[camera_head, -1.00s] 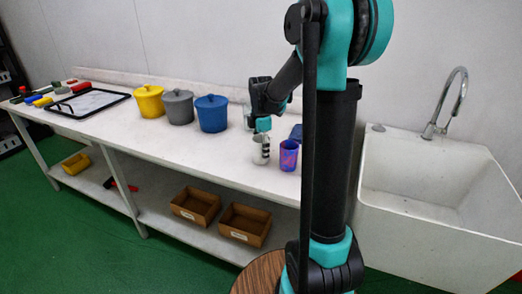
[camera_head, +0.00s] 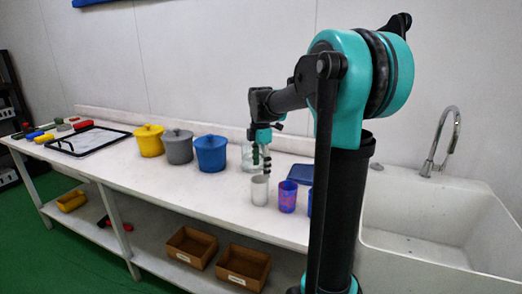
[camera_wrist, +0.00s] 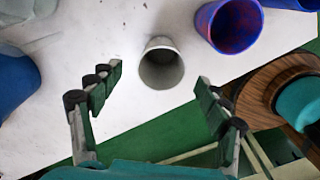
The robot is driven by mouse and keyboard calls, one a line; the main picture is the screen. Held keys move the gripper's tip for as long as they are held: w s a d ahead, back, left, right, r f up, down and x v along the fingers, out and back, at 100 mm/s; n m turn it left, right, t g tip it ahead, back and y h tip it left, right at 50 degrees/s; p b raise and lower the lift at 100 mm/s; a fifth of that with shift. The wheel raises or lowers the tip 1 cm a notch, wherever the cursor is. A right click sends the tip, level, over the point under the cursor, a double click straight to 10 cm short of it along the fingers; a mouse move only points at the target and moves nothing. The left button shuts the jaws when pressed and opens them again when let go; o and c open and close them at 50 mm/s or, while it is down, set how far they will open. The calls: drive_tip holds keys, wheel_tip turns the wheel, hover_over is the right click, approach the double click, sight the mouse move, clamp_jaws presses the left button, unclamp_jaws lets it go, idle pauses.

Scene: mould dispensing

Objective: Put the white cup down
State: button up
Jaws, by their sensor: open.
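The white cup (camera_head: 260,190) stands upright on the white table near its front edge, left of a blue and purple cup (camera_head: 287,197). In the wrist view the white cup (camera_wrist: 161,66) shows its open mouth, and it looks empty. My gripper (camera_head: 266,163) is behind and just above the white cup in the head view. In the wrist view my gripper (camera_wrist: 155,95) has its fingers spread wide, one to each side of the cup, and neither touches it.
The patterned cup (camera_wrist: 230,24) stands close by. Yellow (camera_head: 149,141), grey (camera_head: 177,147) and blue (camera_head: 211,154) lidded pots stand to the left. A glass jar (camera_head: 247,157) is behind my gripper. A sink (camera_head: 440,215) is at the right. The front table strip left of the cup is clear.

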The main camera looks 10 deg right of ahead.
wheel_tip(320, 180, up, 7)
idle(0.3)
drive_tip(key=shift+s, duration=0.1)
